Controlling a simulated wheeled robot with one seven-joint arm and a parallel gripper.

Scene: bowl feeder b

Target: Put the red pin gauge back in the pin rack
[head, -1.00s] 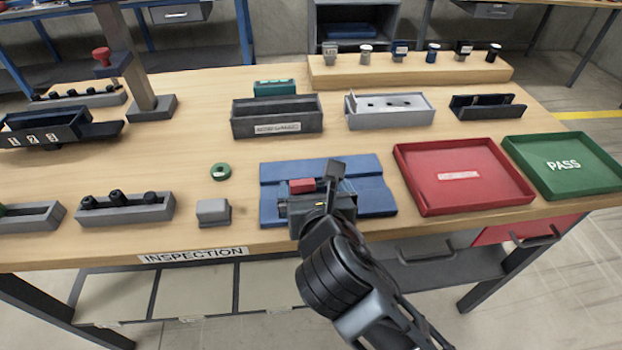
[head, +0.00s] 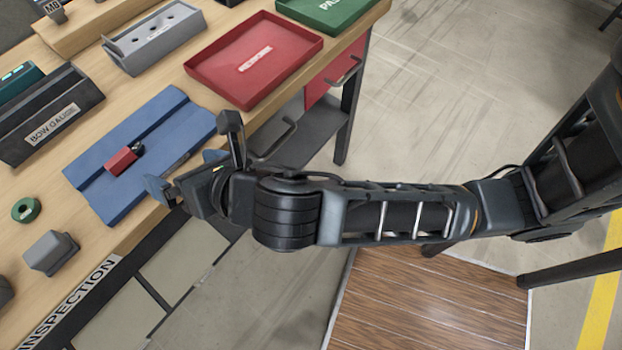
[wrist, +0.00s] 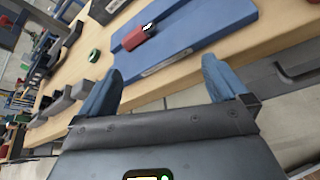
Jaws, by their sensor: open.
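The red pin gauge (head: 122,161), a red block with a dark end, lies on the blue stepped mat (head: 95,192) near the table's front. It also shows in the wrist view (wrist: 138,38), beyond the fingers. My gripper (head: 187,174) is open and empty at the mat's front edge, apart from the gauge. Its two blue-grey fingers are spread in the wrist view (wrist: 163,66). A light grey rack with holes in its top (head: 155,38), which looks like the pin rack, stands behind the mat.
The dark bow gauge holder (head: 55,115) stands at the left. A red tray (head: 253,60) and a green tray (head: 325,12) lie to the right of the rack. A green ring (head: 25,210) and a small grey block (head: 50,252) sit left of the mat.

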